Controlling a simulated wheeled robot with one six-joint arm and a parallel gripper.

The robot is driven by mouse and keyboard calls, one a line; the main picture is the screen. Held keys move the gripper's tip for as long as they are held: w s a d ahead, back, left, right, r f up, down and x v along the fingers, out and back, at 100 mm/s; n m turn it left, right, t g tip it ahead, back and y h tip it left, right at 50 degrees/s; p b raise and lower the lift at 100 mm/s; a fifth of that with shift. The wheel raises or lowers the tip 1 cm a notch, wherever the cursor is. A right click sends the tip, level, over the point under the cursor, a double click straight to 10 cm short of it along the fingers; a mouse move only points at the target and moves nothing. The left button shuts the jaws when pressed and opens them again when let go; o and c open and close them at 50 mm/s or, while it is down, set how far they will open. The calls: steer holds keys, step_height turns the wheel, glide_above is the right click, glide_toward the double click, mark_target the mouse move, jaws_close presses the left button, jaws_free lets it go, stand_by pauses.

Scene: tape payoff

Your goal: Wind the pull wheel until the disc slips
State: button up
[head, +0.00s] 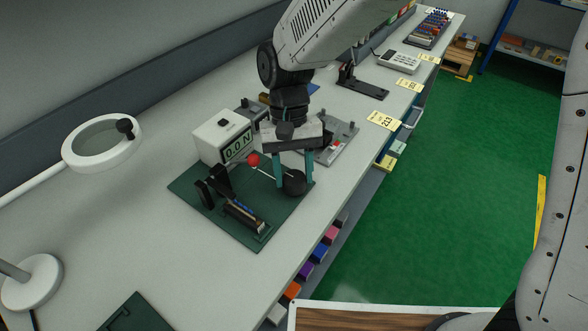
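A dark green base plate (258,238) lies on the bench and bears the payoff rig. A black round wheel (295,184) sits at its right corner, and I take it for the pull wheel. My gripper (294,184) points down there, with one teal finger on each side of the wheel. I cannot tell whether the fingers touch it. A red ball (253,160) sits left of the wheel, with a thin pale line running toward the wheel. Black upright parts, perhaps including the disc (205,194), stand at the plate's left. A white gauge (222,137) behind reads 0.0 N.
A magnifier lamp (103,141) stands at the left. A grey fixture (342,142) sits right behind my gripper. A black stand (362,87) and a white keypad device (398,61) are farther along the bench (150,235).

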steer(key=shift+m, duration=0.3)
steer(key=m+y, duration=0.1)
steer(key=m, duration=0.1)
steer(key=m+y, duration=0.1)
steer(key=m, duration=0.2)
steer(key=shift+d+m+y, duration=0.2)
steer(key=shift+m+y, duration=0.1)
steer(key=m+y, duration=0.1)
steer(key=m, duration=0.2)
steer(key=m+t, duration=0.1)
steer(key=m, duration=0.1)
steer(key=shift+s+d+m+y, duration=0.1)
steer(key=shift+m+y, duration=0.3)
stand_by(0.3)
steer(key=o, duration=1)
